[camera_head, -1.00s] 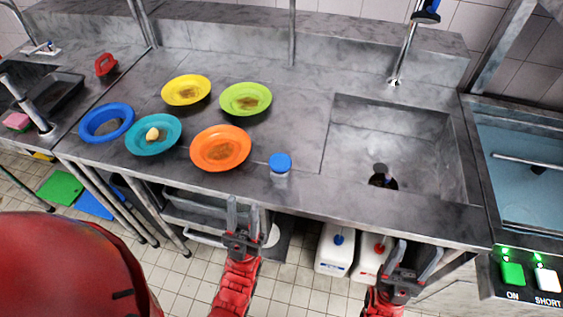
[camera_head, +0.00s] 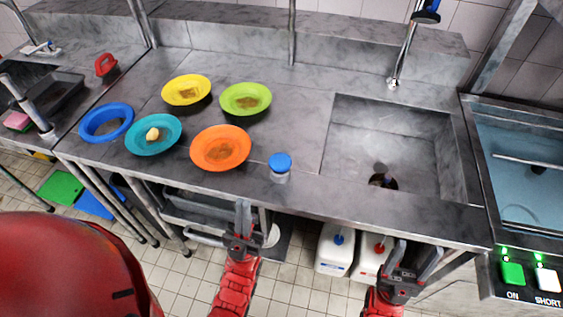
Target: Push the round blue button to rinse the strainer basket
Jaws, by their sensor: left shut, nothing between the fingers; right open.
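The round blue button (camera_head: 280,162) tops a short pale cylinder on the steel counter, between the orange plate and the sink (camera_head: 345,160). A dark round drain area (camera_head: 383,181) shows in the sink floor; I cannot tell whether the strainer basket sits in it. My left gripper (camera_head: 243,204) is shut and empty, in front of the counter edge, below and left of the button in the picture. My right gripper (camera_head: 416,255) is open and empty, in front of the counter below the sink.
Blue (camera_head: 106,122), teal (camera_head: 168,143), yellow (camera_head: 186,89), green (camera_head: 246,99) and orange (camera_head: 221,148) plates stand left of the button, some with food or residue. A tap (camera_head: 394,79) stands behind the sink. Green (camera_head: 513,273) and white (camera_head: 547,279) buttons sit at right.

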